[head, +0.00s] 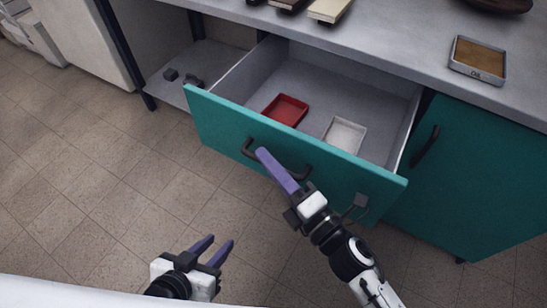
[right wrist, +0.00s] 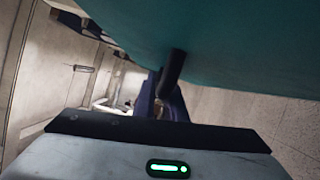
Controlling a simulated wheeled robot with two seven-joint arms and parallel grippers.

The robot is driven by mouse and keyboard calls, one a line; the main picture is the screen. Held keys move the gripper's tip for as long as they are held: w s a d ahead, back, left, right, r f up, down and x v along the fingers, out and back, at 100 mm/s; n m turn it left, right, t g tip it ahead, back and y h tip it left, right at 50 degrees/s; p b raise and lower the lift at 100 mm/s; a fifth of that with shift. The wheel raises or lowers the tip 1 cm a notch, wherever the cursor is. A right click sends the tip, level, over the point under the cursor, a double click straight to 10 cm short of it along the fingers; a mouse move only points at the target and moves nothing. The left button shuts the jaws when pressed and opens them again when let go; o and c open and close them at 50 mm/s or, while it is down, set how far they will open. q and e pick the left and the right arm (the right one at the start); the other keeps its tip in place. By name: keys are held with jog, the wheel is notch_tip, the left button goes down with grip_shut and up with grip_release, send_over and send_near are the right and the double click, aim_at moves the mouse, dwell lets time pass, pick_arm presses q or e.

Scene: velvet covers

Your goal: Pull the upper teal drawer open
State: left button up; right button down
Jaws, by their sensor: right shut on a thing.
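The upper teal drawer (head: 345,184) stands pulled out from the grey-topped bench in the head view, its grey inside showing. My right gripper (head: 264,155) is shut on the dark drawer handle (head: 248,148) on the drawer's front. The handle (right wrist: 172,75) also shows in the right wrist view, meeting the teal front (right wrist: 230,45), with a purple finger (right wrist: 152,98) beside it. My left gripper (head: 217,246) is open and empty, low in the head view, apart from the drawer.
A red tray (head: 285,110) and a white tray (head: 345,135) lie inside the drawer. A teal cupboard door (head: 470,185) with a dark handle is to the right. A cork-coloured tray (head: 478,60) sits on the benchtop. The tiled floor at left is clear.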

jog(key=c, duration=1.8)
grip_release()
jog(key=shift+d, duration=0.1)
jog(key=v, duration=1)
jog(key=shift+s, duration=0.15)
